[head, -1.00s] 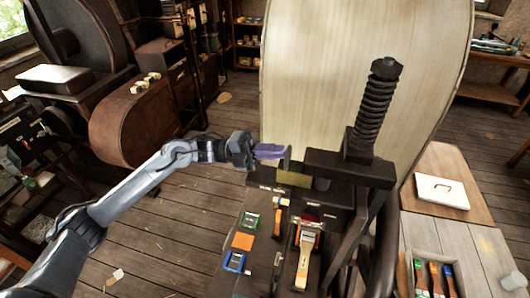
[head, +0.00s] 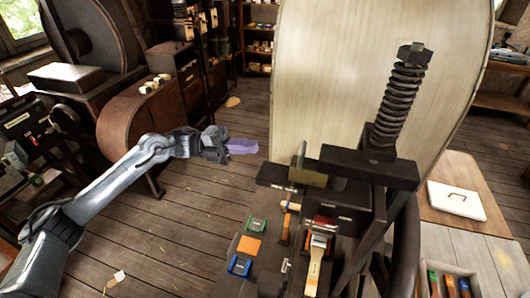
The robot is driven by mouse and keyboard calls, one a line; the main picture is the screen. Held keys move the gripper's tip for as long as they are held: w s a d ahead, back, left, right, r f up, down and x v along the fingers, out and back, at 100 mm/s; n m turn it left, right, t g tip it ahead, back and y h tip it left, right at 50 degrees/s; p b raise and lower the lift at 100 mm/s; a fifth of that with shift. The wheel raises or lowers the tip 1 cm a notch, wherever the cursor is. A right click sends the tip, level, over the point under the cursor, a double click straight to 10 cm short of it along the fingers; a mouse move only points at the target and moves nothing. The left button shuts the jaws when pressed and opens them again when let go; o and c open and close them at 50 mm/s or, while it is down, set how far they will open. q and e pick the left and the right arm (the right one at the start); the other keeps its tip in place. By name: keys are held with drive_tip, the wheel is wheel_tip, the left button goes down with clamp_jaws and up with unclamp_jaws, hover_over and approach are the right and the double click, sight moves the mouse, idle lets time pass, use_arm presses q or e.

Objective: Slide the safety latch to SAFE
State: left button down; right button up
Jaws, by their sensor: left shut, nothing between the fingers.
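The press (head: 375,165) stands right of centre in the head view, with a dark coil-spring column. On its low front deck are a green-framed piece (head: 257,224), an orange square (head: 248,247) and a blue-framed piece (head: 239,265) in a row. A small orange-topped lever (head: 286,218) and a larger pale-and-orange handle (head: 316,265) stand to their right. No readable SAFE mark shows, and I cannot tell which part is the latch. My left gripper (head: 243,146), with purple fingers, is shut and empty, left of the olive block (head: 308,177) and apart from it. My right gripper is out of view.
A large pale round panel (head: 365,70) rises behind the press. A table at the right holds a white flat case (head: 456,200) and a tray (head: 429,270) of coloured items. Brown machinery (head: 140,120) stands at the left. Wooden floor lies open between.

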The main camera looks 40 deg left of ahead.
use_arm(q)
drive_tip(key=v, duration=0.3)
drive_tip(key=shift+s+a+b, duration=0.15)
drive_tip(key=shift+a+b, duration=0.15)
drive_tip(key=shift+b, duration=0.05)
